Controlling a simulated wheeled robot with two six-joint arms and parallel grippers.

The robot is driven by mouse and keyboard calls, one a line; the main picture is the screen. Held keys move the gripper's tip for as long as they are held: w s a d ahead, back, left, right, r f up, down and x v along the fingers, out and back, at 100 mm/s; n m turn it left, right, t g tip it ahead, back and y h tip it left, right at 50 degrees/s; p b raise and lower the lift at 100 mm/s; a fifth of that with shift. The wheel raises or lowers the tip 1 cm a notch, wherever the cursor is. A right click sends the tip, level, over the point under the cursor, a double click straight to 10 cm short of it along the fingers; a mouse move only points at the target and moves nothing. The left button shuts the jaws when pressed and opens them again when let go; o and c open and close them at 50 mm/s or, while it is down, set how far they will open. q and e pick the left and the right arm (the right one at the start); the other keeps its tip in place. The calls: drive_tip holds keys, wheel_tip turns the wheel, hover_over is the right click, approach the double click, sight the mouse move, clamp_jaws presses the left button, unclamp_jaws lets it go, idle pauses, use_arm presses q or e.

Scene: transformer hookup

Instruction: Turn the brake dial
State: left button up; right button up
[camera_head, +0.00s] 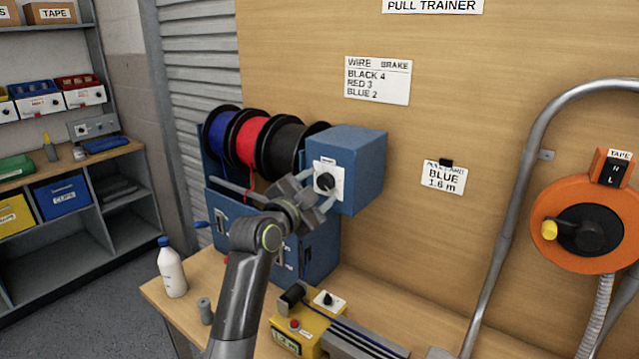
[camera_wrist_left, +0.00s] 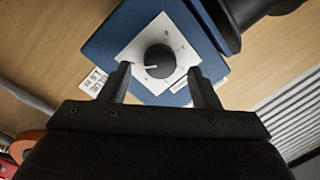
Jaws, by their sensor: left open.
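The brake dial (camera_head: 325,182) is a black knob on a white plate on the front of a blue box (camera_head: 364,165). In the left wrist view the dial (camera_wrist_left: 159,61) sits between and beyond my fingertips, with a white pointer line toward the left of the picture. My left gripper (camera_head: 326,192) is open at the plate, one finger to each side of the dial. In the left wrist view the left gripper (camera_wrist_left: 158,80) shows a gap around the dial; I cannot tell if it touches. My right gripper is not in view.
Blue, red and black wire spools (camera_head: 249,141) stand left of the box. A brake card (camera_head: 378,81) reads black 4, red 3, blue 2; a job card (camera_head: 444,177) reads blue 1.6 m. A white bottle (camera_head: 172,270) and a yellow measuring device (camera_head: 298,325) stand on the bench.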

use_arm(q)
drive_tip(key=shift+w+d, duration=0.35)
drive_tip(key=shift+w, duration=0.2)
drive_tip(key=c, duration=1)
